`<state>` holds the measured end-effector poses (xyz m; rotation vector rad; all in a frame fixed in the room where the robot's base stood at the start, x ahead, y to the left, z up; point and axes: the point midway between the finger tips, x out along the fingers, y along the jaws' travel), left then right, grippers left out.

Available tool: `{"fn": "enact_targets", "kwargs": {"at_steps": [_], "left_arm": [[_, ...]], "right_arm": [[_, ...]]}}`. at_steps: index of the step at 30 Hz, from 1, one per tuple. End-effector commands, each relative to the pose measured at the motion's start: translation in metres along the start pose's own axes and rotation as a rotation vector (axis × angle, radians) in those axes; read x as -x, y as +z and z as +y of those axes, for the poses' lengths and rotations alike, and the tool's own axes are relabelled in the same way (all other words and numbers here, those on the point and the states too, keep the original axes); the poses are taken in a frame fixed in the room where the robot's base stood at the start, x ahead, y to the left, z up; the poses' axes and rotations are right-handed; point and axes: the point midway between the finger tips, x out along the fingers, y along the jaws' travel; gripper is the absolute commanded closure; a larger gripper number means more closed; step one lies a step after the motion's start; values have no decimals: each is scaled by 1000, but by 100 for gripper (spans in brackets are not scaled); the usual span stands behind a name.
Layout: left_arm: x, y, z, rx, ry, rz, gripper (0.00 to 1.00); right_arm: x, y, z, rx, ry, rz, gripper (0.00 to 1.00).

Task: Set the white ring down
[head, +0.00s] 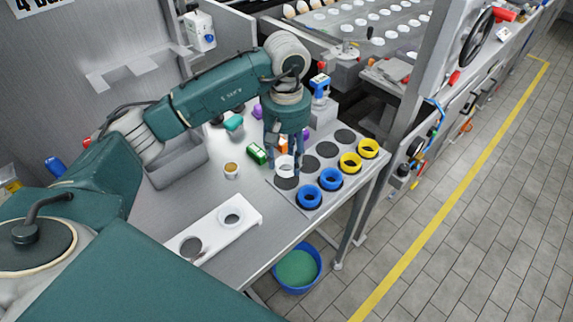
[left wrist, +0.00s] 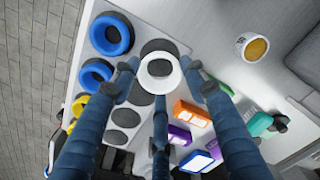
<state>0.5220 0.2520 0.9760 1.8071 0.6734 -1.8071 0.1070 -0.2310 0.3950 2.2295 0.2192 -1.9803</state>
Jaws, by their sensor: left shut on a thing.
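My left gripper (head: 284,170) points down and is shut on a white ring (head: 284,171). In the left wrist view the white ring (left wrist: 160,85) sits between the fingers. The ring is over the grey board (head: 309,213), beside and partly over a dark round spot (head: 287,184) at its near left corner; the exact gap to the board is hard to tell. My right gripper is not in view.
A small cup (head: 231,170), a green block (head: 257,153) and orange and purple blocks stand near the gripper. A blue bucket (head: 297,268) is on the floor.

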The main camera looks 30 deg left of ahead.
Motion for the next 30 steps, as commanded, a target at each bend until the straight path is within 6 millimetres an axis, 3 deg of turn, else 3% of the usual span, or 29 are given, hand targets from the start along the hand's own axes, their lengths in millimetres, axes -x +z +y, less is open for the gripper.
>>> {"fn": "enact_targets", "kwargs": {"at_steps": [4, 11, 15, 21, 22, 23, 30], "left_arm": [[-10, 0, -1, -1, -3, -1, 71], [-39, 0, -1, 0, -2, -1, 71], [-41, 0, 0, -1, 0, 1, 71], [-44, 0, 0, -1, 0, 1, 71], [-44, 0, 0, 0, 0, 1, 54], [-43, 0, 0, 0, 0, 1, 48], [-43, 0, 0, 0, 0, 1, 48]], "right_arm": [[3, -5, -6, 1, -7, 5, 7], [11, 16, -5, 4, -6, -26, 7], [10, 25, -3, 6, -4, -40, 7], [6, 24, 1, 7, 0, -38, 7], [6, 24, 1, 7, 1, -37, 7], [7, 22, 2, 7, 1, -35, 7], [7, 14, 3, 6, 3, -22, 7]]}}
